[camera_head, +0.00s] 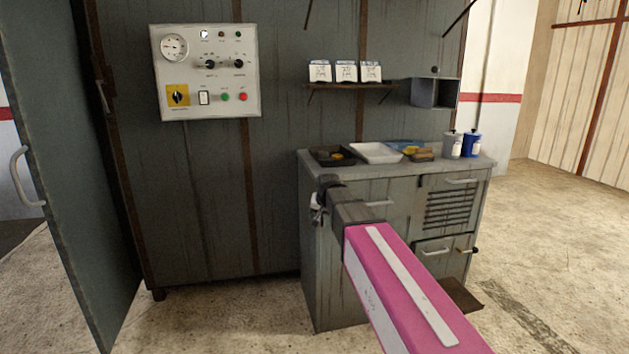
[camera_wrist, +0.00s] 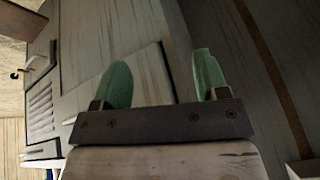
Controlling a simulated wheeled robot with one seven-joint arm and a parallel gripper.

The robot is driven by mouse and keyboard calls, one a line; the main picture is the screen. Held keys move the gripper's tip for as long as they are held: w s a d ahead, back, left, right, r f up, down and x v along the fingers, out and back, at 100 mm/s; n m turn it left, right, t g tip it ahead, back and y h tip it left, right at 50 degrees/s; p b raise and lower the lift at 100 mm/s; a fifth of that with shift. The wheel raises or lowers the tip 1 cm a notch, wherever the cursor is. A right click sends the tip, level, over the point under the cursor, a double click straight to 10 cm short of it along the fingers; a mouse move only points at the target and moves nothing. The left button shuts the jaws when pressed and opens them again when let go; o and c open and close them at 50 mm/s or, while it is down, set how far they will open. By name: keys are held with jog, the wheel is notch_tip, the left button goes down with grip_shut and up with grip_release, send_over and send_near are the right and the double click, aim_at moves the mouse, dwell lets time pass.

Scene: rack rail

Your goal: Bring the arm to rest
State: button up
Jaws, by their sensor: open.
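My arm, pink with a dark end section, reaches from the lower right of the head view toward the front of a grey cabinet. My gripper (camera_head: 318,203) is at its far end, in front of the cabinet's left part and below its top; it looks small and partly hidden there. In the wrist view my gripper (camera_wrist: 161,82) shows two green fingers standing apart with nothing between them. Behind the fingers is the worn grey face of the cabinet (camera_wrist: 115,40), turned sideways in the picture.
The cabinet top (camera_head: 455,168) holds a black tray (camera_head: 322,157), a white tray (camera_head: 376,153) and two canisters. A shelf (camera_head: 350,86) with three small packets hangs above. A control panel (camera_head: 205,72) is on the wall. An open door (camera_head: 60,150) stands left. Floor (camera_head: 230,310) is clear.

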jog(key=s+d+f+g, duration=0.2)
jog(key=s+d+f, duration=0.6)
jog(key=s+f, duration=0.2)
jog(key=s+d+f+n+g+h, duration=0.1)
jog(key=s+d+f+g, duration=0.2)
jog(key=s+d+f, duration=0.5)
jog(key=s+f, duration=0.3)
jog(key=s, duration=0.4)
jog(key=shift+s+f, duration=0.2)
jog(key=shift+d, duration=0.1)
